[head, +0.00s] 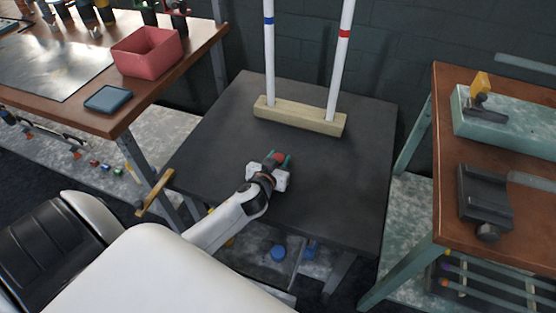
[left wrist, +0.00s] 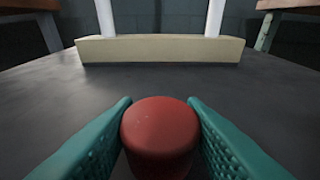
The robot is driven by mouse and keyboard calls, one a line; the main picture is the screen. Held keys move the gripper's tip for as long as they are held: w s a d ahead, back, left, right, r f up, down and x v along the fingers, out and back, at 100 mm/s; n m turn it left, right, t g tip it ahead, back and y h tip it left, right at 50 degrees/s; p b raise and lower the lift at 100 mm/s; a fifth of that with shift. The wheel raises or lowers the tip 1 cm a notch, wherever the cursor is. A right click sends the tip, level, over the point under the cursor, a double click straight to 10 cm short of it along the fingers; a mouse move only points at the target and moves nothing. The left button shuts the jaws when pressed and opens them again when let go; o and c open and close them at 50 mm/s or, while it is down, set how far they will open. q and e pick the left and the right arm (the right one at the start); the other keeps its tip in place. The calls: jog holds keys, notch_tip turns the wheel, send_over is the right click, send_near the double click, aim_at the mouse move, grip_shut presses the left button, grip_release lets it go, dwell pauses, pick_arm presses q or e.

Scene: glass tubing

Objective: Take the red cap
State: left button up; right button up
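The red cap (left wrist: 160,138) is between the two green fingers of my left gripper (left wrist: 160,112) in the left wrist view, with no gap showing on either side. In the head view the red cap (head: 278,157) shows as a small red spot at the tip of my left gripper (head: 276,160), over the dark middle table (head: 335,190). My left gripper looks shut on the cap. The underside of the cap is hidden, so I cannot tell whether it touches the table. My right gripper is not in view.
A pale wooden block (head: 300,116) with two upright white tubes, one blue-banded (head: 269,45) and one red-banded (head: 341,60), stands behind the gripper. A bench with a red bin (head: 148,62) is left; another bench with a vise-like tool (head: 485,198) is right. The table around the gripper is clear.

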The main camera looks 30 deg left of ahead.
aim_at(278, 158)
pick_arm(q)
jog(key=c, duration=0.4)
jog(key=shift+o, duration=0.2)
notch_tip(278, 158, up, 9)
jog(key=shift+p, duration=1.05)
jog(key=shift+r, duration=0.6)
